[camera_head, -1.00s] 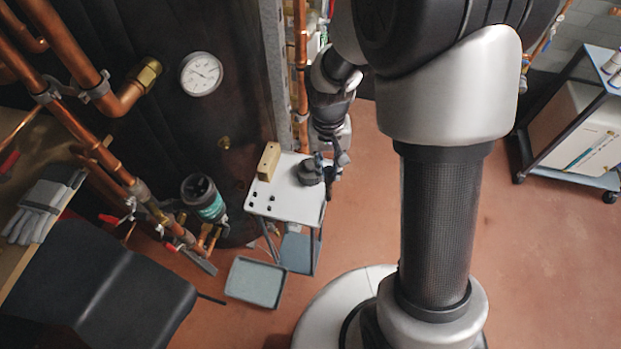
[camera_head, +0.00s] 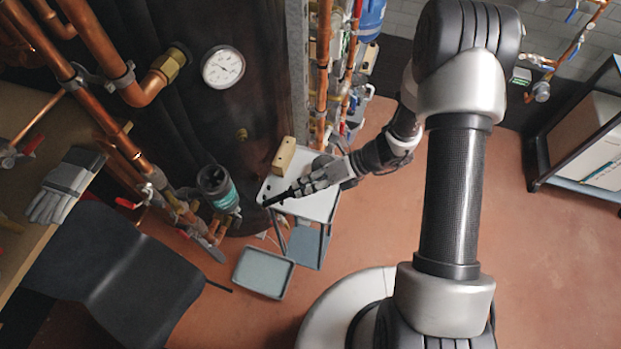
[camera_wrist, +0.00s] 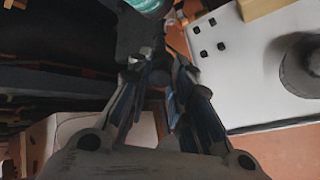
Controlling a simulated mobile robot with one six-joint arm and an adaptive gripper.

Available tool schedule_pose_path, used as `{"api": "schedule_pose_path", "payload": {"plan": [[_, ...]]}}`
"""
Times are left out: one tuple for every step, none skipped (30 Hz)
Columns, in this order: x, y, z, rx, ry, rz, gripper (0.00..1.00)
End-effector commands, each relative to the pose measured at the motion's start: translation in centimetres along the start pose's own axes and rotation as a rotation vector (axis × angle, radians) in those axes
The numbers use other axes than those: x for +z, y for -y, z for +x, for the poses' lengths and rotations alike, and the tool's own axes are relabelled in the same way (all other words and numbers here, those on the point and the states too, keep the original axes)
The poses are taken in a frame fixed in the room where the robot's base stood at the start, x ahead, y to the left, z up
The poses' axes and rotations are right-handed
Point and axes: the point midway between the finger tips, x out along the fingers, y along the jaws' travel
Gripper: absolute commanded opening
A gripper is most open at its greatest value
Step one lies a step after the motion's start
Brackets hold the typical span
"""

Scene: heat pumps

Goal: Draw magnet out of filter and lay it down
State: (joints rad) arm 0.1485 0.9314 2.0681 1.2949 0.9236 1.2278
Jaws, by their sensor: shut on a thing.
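My gripper (camera_head: 304,187) is shut on a slim dark rod, apparently the magnet (camera_head: 278,198). The rod points left from the fingers, above the small white table (camera_head: 310,208) and toward the filter. In the wrist view the gripper (camera_wrist: 158,85) has the dark held part between its fingers, seen nearly end-on. The filter (camera_head: 217,187), a black cylinder with a teal band, stands left of the table, apart from the rod. Its teal band (camera_wrist: 148,4) shows at the top of the wrist view. Whether anything is inside the filter is too dark to tell.
A wooden block (camera_head: 284,155) lies at the table's back edge. A round dark grey part (camera_wrist: 306,66) stands on the table top, which has several small black spots. A grey tray (camera_head: 263,272) is below.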

Motion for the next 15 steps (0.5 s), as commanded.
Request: {"api": "schedule_pose_path", "payload": {"plan": [[0.0, 0.5, 0.1, -0.003, 0.063, 0.054, 0.0], [0.1, 0.8, 0.2, -0.008, 0.1, 0.08, 0.0], [0.3, 1.2, 0.3, -0.012, 0.146, 0.108, 0.0], [0.5, 1.5, 0.3, -0.017, 0.178, 0.128, 0.0], [0.6, 1.8, 0.3, -0.02, 0.206, 0.145, 0.0], [0.7, 2.1, 0.3, -0.025, 0.238, 0.163, 0.0], [0.8, 2.4, 0.3, -0.028, 0.259, 0.175, 0.0], [0.9, 2.5, 0.3, -0.03, 0.277, 0.184, 0.0], [0.9, 2.7, 0.3, -0.032, 0.296, 0.195, 0.0], [1.0, 2.9, 0.3, -0.035, 0.307, 0.2, 0.0], [1.0, 3.0, 0.3, -0.036, 0.315, 0.204, 0.0], [1.1, 3.1, 0.3, -0.038, 0.322, 0.207, 0.0], [1.1, 3.2, 0.4, -0.039, 0.325, 0.209, 0.0], [1.1, 3.2, 0.4, -0.04, 0.327, 0.209, 0.0], [1.0, 3.3, 0.5, -0.04, 0.327, 0.209, 0.0]]}}
